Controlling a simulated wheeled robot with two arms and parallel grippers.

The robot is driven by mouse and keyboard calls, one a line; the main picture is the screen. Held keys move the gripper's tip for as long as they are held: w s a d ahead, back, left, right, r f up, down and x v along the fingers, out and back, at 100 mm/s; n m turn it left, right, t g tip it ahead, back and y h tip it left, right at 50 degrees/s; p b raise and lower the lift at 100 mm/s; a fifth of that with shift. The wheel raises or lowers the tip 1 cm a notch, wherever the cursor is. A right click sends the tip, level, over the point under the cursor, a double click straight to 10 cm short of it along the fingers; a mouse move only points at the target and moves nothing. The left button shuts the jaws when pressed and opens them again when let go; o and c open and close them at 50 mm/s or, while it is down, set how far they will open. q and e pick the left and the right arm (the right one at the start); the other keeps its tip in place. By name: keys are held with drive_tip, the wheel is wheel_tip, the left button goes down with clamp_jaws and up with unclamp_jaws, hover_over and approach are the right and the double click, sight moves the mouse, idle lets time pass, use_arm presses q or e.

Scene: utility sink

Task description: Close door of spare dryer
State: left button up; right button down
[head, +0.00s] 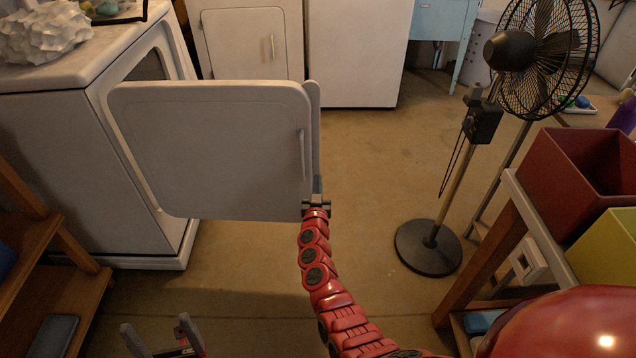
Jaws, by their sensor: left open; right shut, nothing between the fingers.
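The white dryer (95,165) stands at the left. Its square white door (210,150) stands wide open, swung out from the dryer's front, with a thin vertical handle (302,155) near its right edge. My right gripper (316,192) is shut and empty at the door's lower right edge, just below the handle. It looks close to or against the edge; I cannot tell if it touches. My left gripper (162,330) is low at the bottom edge of the picture, open and empty, well apart from the door. The dryer's opening is mostly hidden behind the door.
A black fan (535,55) on a stand is at the right. A table with a red bin (580,165) and a yellow-green bin (612,245) is at the right edge. A wooden shelf (75,300) is at the lower left. The middle floor is clear.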

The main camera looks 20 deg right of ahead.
drive_tip(key=b, duration=0.7)
approach(319, 159)
drive_tip(key=w, duration=0.1)
drive_tip(key=w+d+r, duration=0.1)
drive_tip(key=w, duration=0.1)
drive_tip(key=w+d+r, duration=0.1)
drive_tip(key=w, duration=0.1)
drive_tip(key=shift+w+r, duration=0.15)
drive_tip(key=shift+w+d+r+b, duration=0.25)
drive_tip(key=shift+w+b, duration=0.15)
drive_tip(key=shift+w, duration=0.15)
